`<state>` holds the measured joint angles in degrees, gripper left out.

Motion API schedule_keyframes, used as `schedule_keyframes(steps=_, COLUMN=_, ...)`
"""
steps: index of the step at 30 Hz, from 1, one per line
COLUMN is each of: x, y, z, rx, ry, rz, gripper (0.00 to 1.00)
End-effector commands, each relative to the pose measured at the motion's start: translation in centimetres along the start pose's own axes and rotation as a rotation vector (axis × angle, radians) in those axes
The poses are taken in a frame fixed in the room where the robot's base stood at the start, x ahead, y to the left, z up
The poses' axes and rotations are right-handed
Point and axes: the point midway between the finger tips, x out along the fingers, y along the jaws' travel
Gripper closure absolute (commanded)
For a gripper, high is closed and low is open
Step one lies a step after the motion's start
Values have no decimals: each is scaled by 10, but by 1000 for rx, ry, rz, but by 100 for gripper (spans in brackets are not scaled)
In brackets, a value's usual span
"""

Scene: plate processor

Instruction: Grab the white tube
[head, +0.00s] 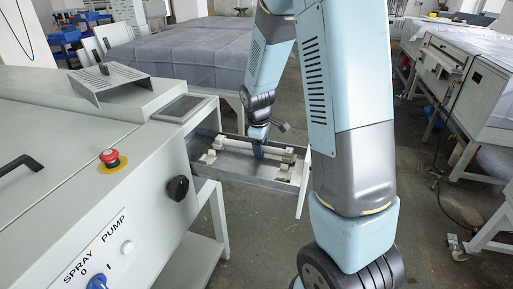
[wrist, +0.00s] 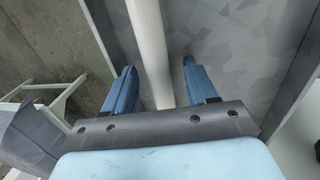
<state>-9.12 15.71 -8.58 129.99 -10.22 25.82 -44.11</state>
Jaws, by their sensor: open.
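The white tube (head: 240,147) lies across the open metal drawer of the plate processor, resting on light-coloured supports. In the wrist view the white tube (wrist: 149,45) runs from the top edge down between my two blue fingers. My gripper (wrist: 157,85) is open, with one finger on each side of the tube and a gap on both sides. In the head view my gripper (head: 259,147) is at the tube, near its middle; the arm hides part of the scene to the right. The tube's lower end in the wrist view is hidden behind the gripper body.
The open drawer (head: 245,172) has raised metal walls around the tube. The grey processor (head: 60,150) stands at left, with a red stop button (head: 109,156) and a black knob (head: 178,188). A covered table (head: 200,50) stands behind. Open floor lies below the drawer.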

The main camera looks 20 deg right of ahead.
Motion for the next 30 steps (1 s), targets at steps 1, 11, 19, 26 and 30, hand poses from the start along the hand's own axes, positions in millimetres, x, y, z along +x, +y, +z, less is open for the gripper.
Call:
schedule_keyframes(steps=1, x=0, y=0, z=0, rx=0, ry=0, rz=0, gripper=43)
schedule_keyframes(steps=11, x=0, y=0, z=0, rx=0, ry=0, rz=0, gripper=73)
schedule_keyframes(steps=19, x=0, y=0, z=0, rx=1, ry=0, rz=0, gripper=99)
schedule_keyframes(steps=26, x=0, y=0, z=0, rx=1, ry=0, rz=0, gripper=100)
schedule_keyframes(steps=30, x=-3, y=1, z=0, rx=1, ry=1, rz=1, gripper=100)
